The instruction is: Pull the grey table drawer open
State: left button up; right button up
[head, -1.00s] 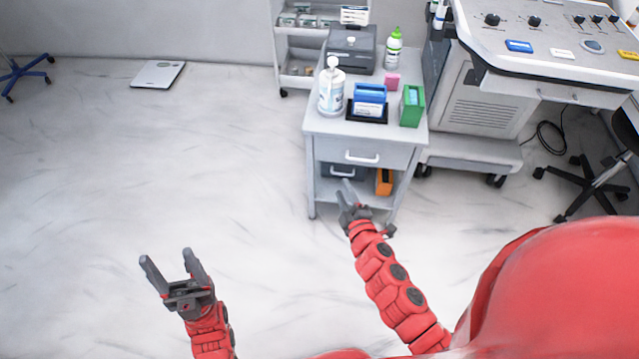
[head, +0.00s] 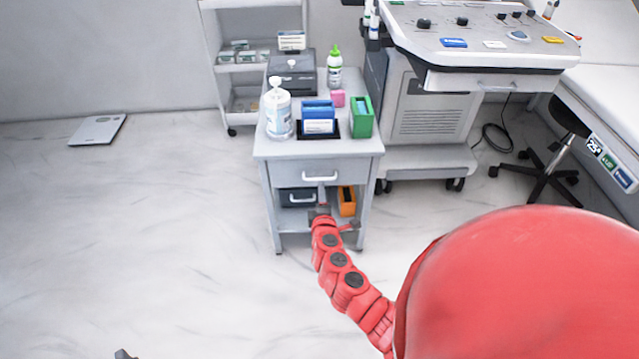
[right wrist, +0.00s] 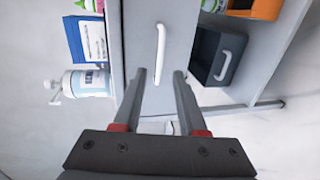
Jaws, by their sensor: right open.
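The grey table (head: 265,150) stands in the middle of the head view. Its grey drawer (head: 285,172) looks shut and has a white bar handle (head: 320,178). My right gripper (head: 322,194) is just in front of and below the handle in the head view. In the right wrist view my right gripper (right wrist: 159,75) is open, its two fingers pointing at the drawer front (right wrist: 178,35). The handle (right wrist: 160,50) lines up with the gap between the fingertips; I cannot tell whether they touch it. Only a tip of my left gripper (head: 123,354) shows at the bottom edge.
A sanitizer bottle (head: 278,110), a blue box (head: 318,115) and a green box (head: 362,118) stand on the tabletop. A black bin (head: 297,197) and an orange box (head: 346,200) sit on the shelf below. A wheeled machine (head: 428,125) stands at right.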

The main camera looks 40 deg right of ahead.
jog(key=b+x, duration=0.1)
jog(key=x, duration=0.6)
grip_shut()
dwell(1.4)
